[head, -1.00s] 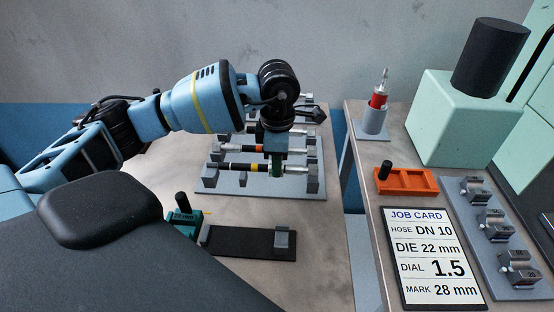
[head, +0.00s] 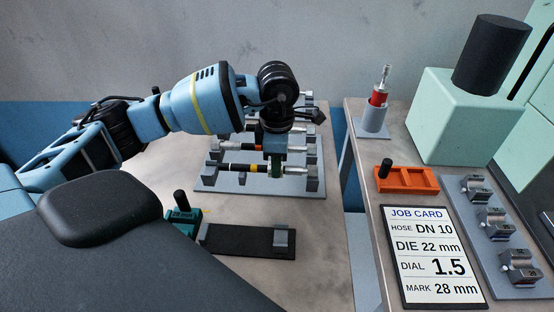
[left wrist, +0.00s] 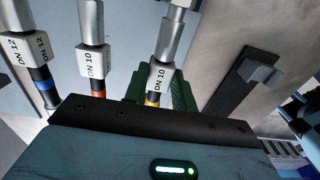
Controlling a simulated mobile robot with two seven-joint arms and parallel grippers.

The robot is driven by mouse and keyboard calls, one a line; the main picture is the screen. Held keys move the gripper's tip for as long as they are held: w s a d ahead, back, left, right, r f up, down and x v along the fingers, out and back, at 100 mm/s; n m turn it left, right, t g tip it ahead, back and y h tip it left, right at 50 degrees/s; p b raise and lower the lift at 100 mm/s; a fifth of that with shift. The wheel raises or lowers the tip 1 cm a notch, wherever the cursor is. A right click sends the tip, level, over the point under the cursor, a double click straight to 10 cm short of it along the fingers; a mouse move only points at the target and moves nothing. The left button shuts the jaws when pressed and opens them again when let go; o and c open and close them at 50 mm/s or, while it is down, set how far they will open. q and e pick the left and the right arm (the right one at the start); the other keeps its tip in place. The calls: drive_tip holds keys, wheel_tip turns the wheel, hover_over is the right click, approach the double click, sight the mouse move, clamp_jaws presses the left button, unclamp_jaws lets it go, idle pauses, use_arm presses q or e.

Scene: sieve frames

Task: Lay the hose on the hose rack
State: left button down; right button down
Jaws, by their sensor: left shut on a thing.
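My left gripper (head: 277,170) is shut on a hose (head: 242,167) with a yellow band and silver end fittings. The hose lies level across the front row of the grey hose rack (head: 225,190), in line with its end supports. I cannot tell whether it rests fully in them. My right gripper is not in view.
Behind it, the rack holds other hoses, including an orange-banded DN 10 (left wrist: 95,60) and a blue-banded DN 12 (left wrist: 38,76). A teal device with a black plate (head: 240,241) stands in front. The right bench holds a job card (head: 430,258), orange tray (head: 406,187) and dies (head: 494,221).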

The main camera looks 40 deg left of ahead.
use_arm(q)
drive_tip(key=shift+f, duration=0.1)
drive_tip(key=c, duration=1.1)
unclamp_jaws()
drive_tip(key=shift+o, duration=0.2)
drive_tip(key=shift+r, duration=3.9)
drive_tip(key=shift+f, duration=0.1)
